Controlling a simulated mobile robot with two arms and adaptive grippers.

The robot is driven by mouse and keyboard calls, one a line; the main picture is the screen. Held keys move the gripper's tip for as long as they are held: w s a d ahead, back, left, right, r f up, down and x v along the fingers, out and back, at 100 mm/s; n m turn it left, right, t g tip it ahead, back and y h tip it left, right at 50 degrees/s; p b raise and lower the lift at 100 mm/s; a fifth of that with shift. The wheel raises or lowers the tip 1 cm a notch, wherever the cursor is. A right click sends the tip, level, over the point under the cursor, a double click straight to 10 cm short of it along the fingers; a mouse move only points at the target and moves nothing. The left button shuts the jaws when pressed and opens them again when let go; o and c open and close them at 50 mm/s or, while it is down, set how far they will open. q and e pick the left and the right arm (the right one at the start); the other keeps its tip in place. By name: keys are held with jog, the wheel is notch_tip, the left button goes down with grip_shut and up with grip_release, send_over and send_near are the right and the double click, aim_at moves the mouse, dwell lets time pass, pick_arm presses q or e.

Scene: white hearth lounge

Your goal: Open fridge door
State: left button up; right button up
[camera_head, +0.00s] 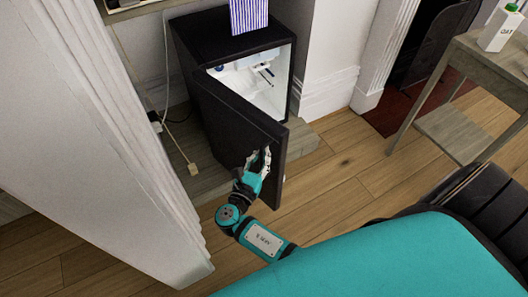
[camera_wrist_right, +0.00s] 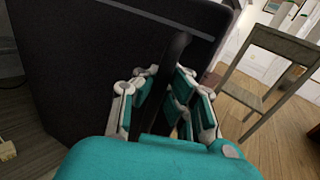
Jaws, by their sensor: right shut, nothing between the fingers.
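The fridge (camera_head: 186,62) is a small black cabinet with a white lit interior (camera_head: 262,82), in the upper middle of the head view. Its dark door (camera_head: 222,118) stands partly open, swung out toward me. My right gripper (camera_head: 262,160) is at the outer face of the door, near its free edge, shut with nothing held. In the right wrist view, the door (camera_wrist_right: 85,70) fills the left and middle. A dark upright handle bar (camera_wrist_right: 176,65) shows close at the fingers (camera_wrist_right: 168,100); whether they touch it I cannot tell. My left gripper is out of view.
A striped purple-and-white box (camera_head: 248,15) stands on top of the fridge. A grey wooden table (camera_head: 490,60) with a white carton (camera_head: 500,30) is at the right. A white wall panel (camera_head: 100,130) is at the left. Wooden floor (camera_head: 340,205) is clear right of the door.

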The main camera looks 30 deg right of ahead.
jog(key=shift+o, duration=1)
jog(key=shift+s, duration=0.1)
jog(key=o, duration=0.5)
jog(key=shift+d, duration=0.4)
jog(key=shift+a, duration=0.1)
jog(key=shift+v, duration=3.8)
